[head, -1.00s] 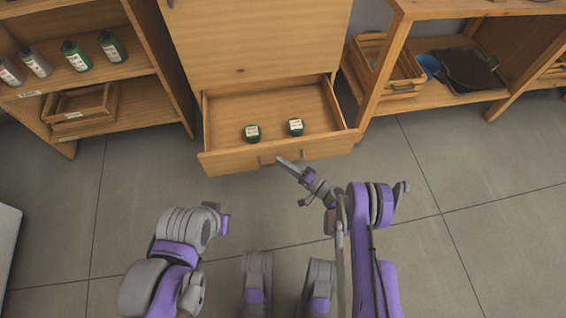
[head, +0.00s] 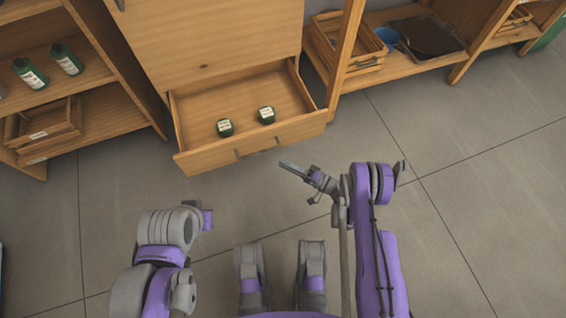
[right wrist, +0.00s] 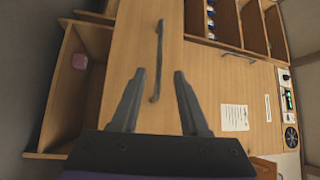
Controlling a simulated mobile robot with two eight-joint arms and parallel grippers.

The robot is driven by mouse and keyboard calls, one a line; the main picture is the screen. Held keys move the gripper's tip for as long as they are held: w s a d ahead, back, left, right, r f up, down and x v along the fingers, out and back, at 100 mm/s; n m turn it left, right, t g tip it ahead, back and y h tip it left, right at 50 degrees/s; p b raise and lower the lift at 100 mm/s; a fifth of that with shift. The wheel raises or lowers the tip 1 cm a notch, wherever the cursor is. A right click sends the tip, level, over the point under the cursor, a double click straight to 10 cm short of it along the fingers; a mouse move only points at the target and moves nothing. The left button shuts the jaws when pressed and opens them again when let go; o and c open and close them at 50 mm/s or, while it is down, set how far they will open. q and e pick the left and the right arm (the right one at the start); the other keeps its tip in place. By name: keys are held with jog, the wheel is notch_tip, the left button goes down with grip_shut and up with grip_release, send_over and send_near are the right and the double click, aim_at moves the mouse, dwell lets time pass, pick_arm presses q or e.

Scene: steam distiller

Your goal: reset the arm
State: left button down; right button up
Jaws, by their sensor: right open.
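My right arm (head: 372,230) reaches forward from the lower right of the head view. Its gripper (head: 290,167) is in front of the open drawer (head: 245,149), apart from it and over the floor. In the right wrist view the two fingers (right wrist: 160,100) stand apart with nothing between them. A cabinet front with a long bar handle (right wrist: 158,60) shows beyond them. My left arm (head: 165,255) is folded at the lower left of the head view. Its gripper fingers do not show clearly.
A shelf with bottles (head: 66,58) and a wooden crate (head: 45,125) is at left. A right shelf holds a crate (head: 345,48), blue bowl (head: 387,38) and dark tray (head: 428,36). The floor at right is clear.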

jog(key=shift+r, duration=0.1)
dwell(0.3)
notch_tip(320, 180, up, 17)
jog(key=n+g+h, duration=0.2)
jog(key=g+h, duration=0.2)
jog(key=h, duration=0.3)
jog(key=s+d+r+n+h, duration=0.1)
jog(key=s+d+r+h, duration=0.2)
jog(key=s+d, duration=0.35)
jog(key=s+d+r+h, duration=0.3)
jog(key=s+h, duration=0.1)
jog(key=s, duration=0.5)
jog(key=s+d+r+n+h, duration=0.1)
jog(key=s+d+r+h, duration=0.2)
jog(key=s+d, duration=0.35)
pick_arm(q)
notch_tip(320, 180, up, 27)
jog(key=w+t+p, duration=0.1)
jog(key=p, duration=2.3)
jog(key=shift+r, duration=0.15)
pick_arm(e)
notch_tip(320, 180, up, 27)
jog(key=s+a, duration=0.1)
jog(key=shift+a+t+h, duration=0.15)
jog(key=shift+t+h, duration=0.15)
jog(key=shift+t, duration=0.1)
